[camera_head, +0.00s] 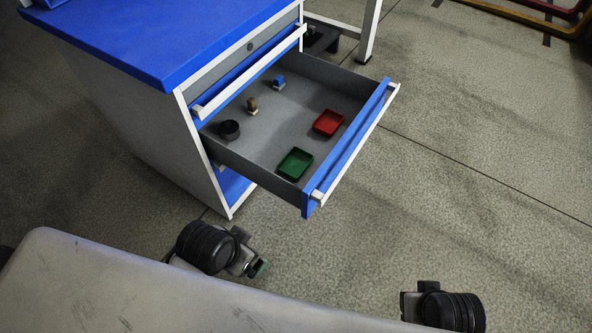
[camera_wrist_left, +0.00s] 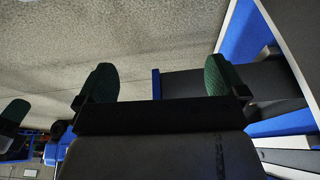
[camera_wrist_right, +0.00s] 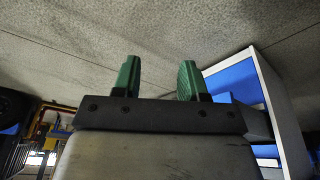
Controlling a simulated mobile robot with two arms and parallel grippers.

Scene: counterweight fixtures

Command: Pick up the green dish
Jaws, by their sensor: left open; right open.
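The green dish (camera_head: 295,164) is a small square tray on the floor of the open drawer (camera_head: 262,148), near the drawer's front left corner. My left gripper (camera_head: 259,268) is below and left of the drawer in the head view, outside it and apart from the dish. In the left wrist view my left gripper (camera_wrist_left: 160,85) shows two green-padded fingers wide apart with nothing between them. In the right wrist view my right gripper (camera_wrist_right: 158,80) is open and empty. In the head view the right arm is at the bottom right, its fingers hidden.
The drawer also holds a red dish (camera_head: 328,122), a black round object (camera_head: 229,129), a small brown object (camera_head: 252,106) and a small blue object (camera_head: 279,83). The blue-topped cabinet (camera_head: 150,40) stands behind. The floor (camera_head: 450,170) right of the drawer is clear.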

